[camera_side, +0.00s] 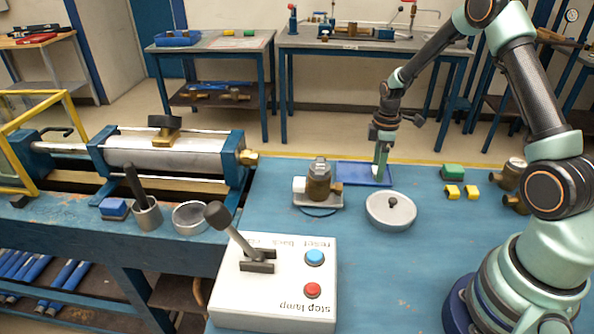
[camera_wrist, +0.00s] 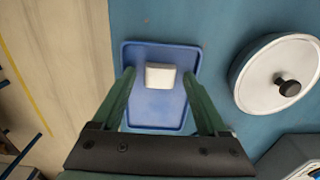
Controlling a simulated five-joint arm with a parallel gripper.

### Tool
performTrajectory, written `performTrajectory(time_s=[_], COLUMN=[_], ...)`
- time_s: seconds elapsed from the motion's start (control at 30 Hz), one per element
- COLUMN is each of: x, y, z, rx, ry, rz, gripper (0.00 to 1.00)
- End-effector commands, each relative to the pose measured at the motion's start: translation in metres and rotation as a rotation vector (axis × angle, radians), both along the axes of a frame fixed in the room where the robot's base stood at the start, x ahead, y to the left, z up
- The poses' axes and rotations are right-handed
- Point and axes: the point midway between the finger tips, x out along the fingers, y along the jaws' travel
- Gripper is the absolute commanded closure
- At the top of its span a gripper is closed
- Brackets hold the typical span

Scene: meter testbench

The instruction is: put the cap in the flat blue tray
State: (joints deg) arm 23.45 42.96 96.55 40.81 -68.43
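The flat blue tray (camera_side: 351,174) lies on the blue bench beyond the round lidded dish. It also shows in the wrist view (camera_wrist: 158,105). A white block-like cap (camera_wrist: 160,76) is inside the tray's outline, toward its far end, and appears to rest on its floor. My gripper (camera_wrist: 159,72) is open, with one finger on each side of the cap and a visible gap to both. In the side view my gripper (camera_side: 380,178) points down over the right part of the tray, and a bit of white shows at its tips.
The round lidded dish (camera_side: 391,211) stands just in front of the tray. A brass meter (camera_side: 319,180) with a white end piece stands left of the tray. A green block (camera_side: 453,172) and yellow pieces lie to the right. The control box (camera_side: 275,285) is in front.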

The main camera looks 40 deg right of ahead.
Motion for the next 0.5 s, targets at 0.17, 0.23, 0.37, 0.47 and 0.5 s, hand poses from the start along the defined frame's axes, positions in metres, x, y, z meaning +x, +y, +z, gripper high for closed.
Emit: performTrajectory(time_s=[0.17,0.23,0.37,0.47,0.5], x=[0.0,0.0,0.001,0.001,0.001], y=[0.0,0.0,0.0,-0.001,-0.001], z=[0.0,0.001,0.009,0.023,0.031], rx=[0.0,-0.001,-0.001,-0.002,-0.002], ry=[0.0,-0.001,-0.003,-0.005,-0.005], rz=[0.0,0.0,0.0,0.0,0.0], gripper=[0.24,0.24,0.24,0.24,0.24])
